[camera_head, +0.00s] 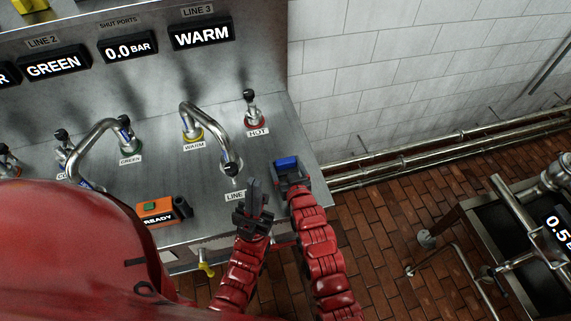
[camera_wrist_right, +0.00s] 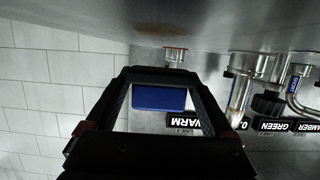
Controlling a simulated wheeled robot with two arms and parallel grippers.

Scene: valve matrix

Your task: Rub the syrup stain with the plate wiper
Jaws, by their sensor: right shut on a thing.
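The plate wiper shows as a blue block (camera_head: 287,163) near the right end of the steel counter, and it is also in the right wrist view (camera_wrist_right: 158,97). My right gripper (camera_head: 291,178) is shut on the wiper, with the blue part between its fingers. A brownish patch that looks like the syrup stain (camera_wrist_right: 160,29) lies on the steel surface beyond the wiper in the right wrist view. I cannot make the stain out in the head view. My left gripper (camera_head: 252,195) is left of the right one, over the counter's front part; its jaw opening is unclear.
Bent pipes (camera_head: 193,112) and a HOT valve (camera_head: 251,108) stand behind the grippers. An orange READY device (camera_head: 160,211) sits at the counter's front left. A yellow tap (camera_head: 205,263) hangs below the edge. Right of the counter are wall pipes (camera_head: 440,146) and brick floor.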

